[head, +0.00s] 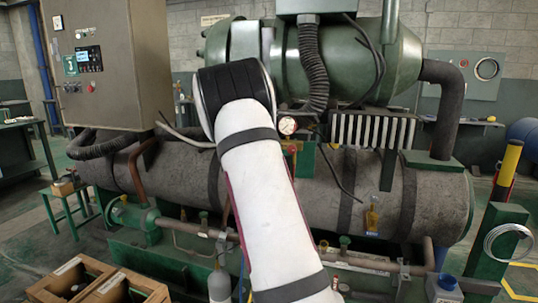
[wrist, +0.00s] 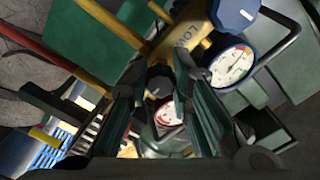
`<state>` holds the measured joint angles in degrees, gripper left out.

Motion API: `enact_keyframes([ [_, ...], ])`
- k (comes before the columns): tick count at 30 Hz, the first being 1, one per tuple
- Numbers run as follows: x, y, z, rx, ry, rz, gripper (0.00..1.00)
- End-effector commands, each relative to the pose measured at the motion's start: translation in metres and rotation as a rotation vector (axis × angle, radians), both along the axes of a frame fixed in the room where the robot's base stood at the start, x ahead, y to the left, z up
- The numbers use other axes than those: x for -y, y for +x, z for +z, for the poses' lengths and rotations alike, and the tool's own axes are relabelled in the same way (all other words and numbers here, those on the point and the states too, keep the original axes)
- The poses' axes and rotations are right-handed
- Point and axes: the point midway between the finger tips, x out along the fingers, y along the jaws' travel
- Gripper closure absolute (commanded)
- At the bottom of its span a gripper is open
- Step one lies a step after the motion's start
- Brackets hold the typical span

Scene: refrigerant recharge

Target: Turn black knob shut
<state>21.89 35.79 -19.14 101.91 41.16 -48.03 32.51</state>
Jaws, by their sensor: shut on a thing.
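In the wrist view, the black knob (wrist: 160,81) sits small and dark between the fingertips of my gripper (wrist: 161,72). My gripper is shut on it, with one finger on each side. The knob is on the yellow manifold body (wrist: 190,42) marked "LOW". The fingers hide part of the knob, so its turn position cannot be read. In the head view my white arm covers the gripper and the knob.
A blue-rimmed gauge (wrist: 233,66), a blue knob (wrist: 235,14) and a red gauge (wrist: 168,113) lie close around my fingers. Yellow and red hoses (wrist: 108,22) run nearby. In the head view, the grey tank (head: 420,200) and control cabinet (head: 110,60) flank my arm.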

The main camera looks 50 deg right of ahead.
Motion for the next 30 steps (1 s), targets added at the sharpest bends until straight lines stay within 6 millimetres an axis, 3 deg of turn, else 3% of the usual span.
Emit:
enact_keyframes([
  [17, -0.0008, 0.0003, -0.0015, 0.028, 0.016, 0.000, 1.00],
  [18, -0.0008, 0.0003, -0.0015, 0.028, 0.016, 0.000, 0.73],
  [20, -0.0006, 0.0002, -0.0013, 0.027, 0.015, 0.001, 0.60],
  [30, -0.0014, -0.0002, -0.0003, 0.028, 0.013, 0.000, 0.59],
])
